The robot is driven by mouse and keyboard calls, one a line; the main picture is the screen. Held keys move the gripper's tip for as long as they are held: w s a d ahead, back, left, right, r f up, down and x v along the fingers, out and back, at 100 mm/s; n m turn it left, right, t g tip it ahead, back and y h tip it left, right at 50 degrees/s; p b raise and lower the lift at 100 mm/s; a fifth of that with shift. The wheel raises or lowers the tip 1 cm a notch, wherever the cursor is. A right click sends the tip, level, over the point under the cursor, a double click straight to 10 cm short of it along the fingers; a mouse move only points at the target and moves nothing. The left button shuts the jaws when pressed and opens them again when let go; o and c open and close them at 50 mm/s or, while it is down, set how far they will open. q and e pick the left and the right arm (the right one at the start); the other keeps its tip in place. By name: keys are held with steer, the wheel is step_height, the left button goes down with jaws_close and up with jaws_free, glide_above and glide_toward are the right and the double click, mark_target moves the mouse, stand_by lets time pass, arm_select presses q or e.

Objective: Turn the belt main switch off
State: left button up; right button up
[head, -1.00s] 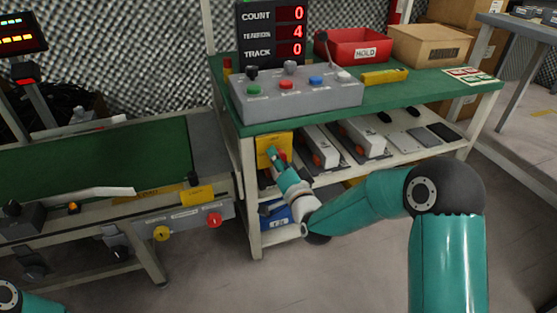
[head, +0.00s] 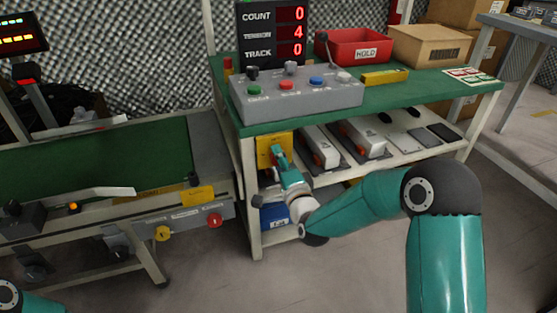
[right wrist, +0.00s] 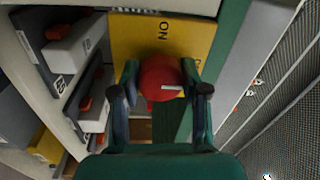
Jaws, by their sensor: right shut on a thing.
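The belt main switch is a red round knob (right wrist: 160,78) with a white pointer line, on a yellow plate (right wrist: 135,35) with black lettering. In the right wrist view the pointer lies nearly level across the knob. In the head view the yellow plate (head: 264,146) is at the bench's left end, under the green top. My right gripper (head: 279,157) is at the plate. In the right wrist view its two fingers (right wrist: 160,92) are shut on the knob, one on each side. My left gripper is not in view; only part of that arm shows at lower left.
A grey control box (head: 297,95) with coloured buttons stands on the green bench top (head: 420,90). White-topped devices (head: 320,148) sit on the shelf right of the switch. The belt conveyor (head: 100,165) is at left. A blue bin (head: 274,215) is below.

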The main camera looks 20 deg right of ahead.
steer(key=shift+d+f, duration=0.2)
steer(key=o, duration=1.1)
steer(key=shift+o, duration=0.2)
steer(key=shift+r, duration=0.1)
steer(key=shift+a, duration=0.1)
steer(key=s, duration=1.2)
steer(key=shift+d+f, duration=0.2)
steer(key=shift+f, duration=0.2)
